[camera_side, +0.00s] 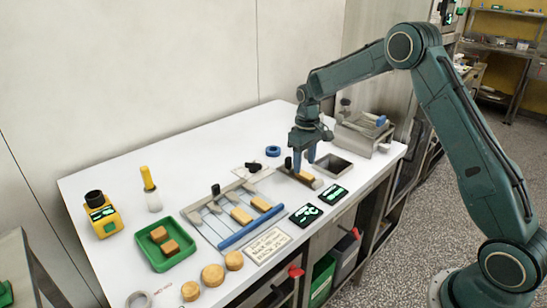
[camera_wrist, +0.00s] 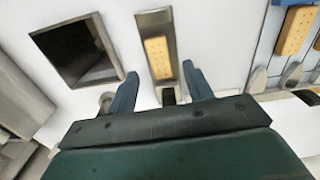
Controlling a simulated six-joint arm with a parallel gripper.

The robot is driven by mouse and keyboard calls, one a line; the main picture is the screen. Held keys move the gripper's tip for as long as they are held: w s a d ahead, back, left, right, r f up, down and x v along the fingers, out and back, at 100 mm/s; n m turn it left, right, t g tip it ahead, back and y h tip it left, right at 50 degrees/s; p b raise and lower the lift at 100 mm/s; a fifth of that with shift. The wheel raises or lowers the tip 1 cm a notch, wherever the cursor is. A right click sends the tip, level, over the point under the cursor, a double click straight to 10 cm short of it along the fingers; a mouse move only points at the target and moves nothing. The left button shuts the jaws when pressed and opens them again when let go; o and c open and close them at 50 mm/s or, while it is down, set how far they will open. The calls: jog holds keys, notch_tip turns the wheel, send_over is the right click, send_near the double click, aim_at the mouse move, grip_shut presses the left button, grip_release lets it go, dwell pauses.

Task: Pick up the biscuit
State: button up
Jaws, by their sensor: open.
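A tan rectangular biscuit (camera_wrist: 157,57) lies on a narrow metal strip (camera_wrist: 152,19) in the wrist view. In the side view the biscuit (camera_side: 307,177) shows at the end of the strip, just below my gripper (camera_side: 304,158). In the wrist view my gripper (camera_wrist: 160,74) is open and empty, with one blue finger on either side of the strip. The fingers appear apart from the biscuit.
A square opening (camera_side: 333,165) lies right of the strip, with a metal machine (camera_side: 365,133) behind it. Two dark displays (camera_side: 306,214) (camera_side: 333,192) lie near the front edge. A green tray (camera_side: 172,262) holds brown blocks at left. The back of the table is mostly clear.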

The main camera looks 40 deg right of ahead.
aim_at(304, 173)
jog(key=shift+f, duration=1.55)
jog(key=c, duration=0.9)
